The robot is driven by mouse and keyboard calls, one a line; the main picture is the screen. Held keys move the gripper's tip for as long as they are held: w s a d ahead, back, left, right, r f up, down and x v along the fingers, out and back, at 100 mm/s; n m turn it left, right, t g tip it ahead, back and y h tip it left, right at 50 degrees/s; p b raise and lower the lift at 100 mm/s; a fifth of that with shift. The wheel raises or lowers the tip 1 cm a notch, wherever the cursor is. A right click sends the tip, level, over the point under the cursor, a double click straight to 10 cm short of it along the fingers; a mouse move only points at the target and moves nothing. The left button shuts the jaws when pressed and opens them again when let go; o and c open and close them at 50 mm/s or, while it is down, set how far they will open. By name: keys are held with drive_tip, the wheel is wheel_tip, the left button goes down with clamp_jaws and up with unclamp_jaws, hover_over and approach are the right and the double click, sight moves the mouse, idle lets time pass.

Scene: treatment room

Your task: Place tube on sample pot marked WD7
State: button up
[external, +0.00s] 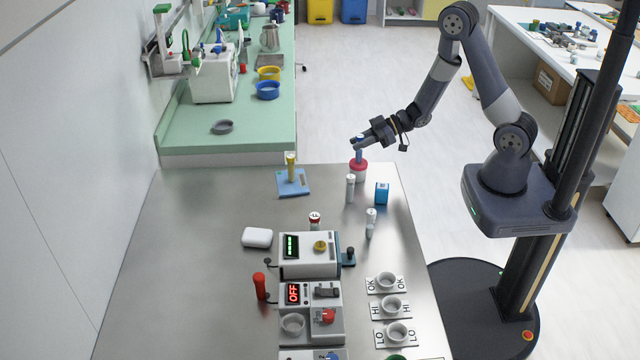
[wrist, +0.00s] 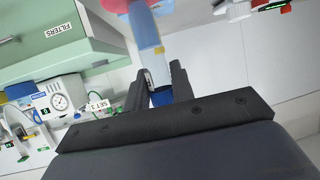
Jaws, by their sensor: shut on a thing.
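My gripper (external: 360,142) is shut on a blue-capped tube (external: 359,152) at the far right of the steel table. In the wrist view my gripper (wrist: 158,85) has its fingers on both sides of the tube (wrist: 145,35), near its dark blue end. The tube is roughly upright over a pot (external: 358,176) with a red top. Its lower end meets or hovers just over that top; I cannot tell which. Part of the red top shows at the upper edge of the wrist view. No WD7 mark is readable.
Close by stand a white tube (external: 350,188), a blue block (external: 381,194), another pale tube (external: 371,223) and a blue stand (external: 294,184) with a yellow-topped item. Nearer are a small red-topped pot (external: 314,221), a white box (external: 257,238) and a device (external: 309,268). The table's left is clear.

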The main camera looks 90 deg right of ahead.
drive_tip(key=shift+f, duration=0.2)
drive_tip(key=o, duration=1)
drive_tip(key=shift+c, duration=0.2)
drive_tip(key=shift+r, duration=0.15)
drive_tip(key=shift+r, duration=0.25)
drive_tip(key=v, duration=1.1)
drive_tip(key=shift+s, duration=0.45)
drive_tip(key=shift+d, duration=0.15)
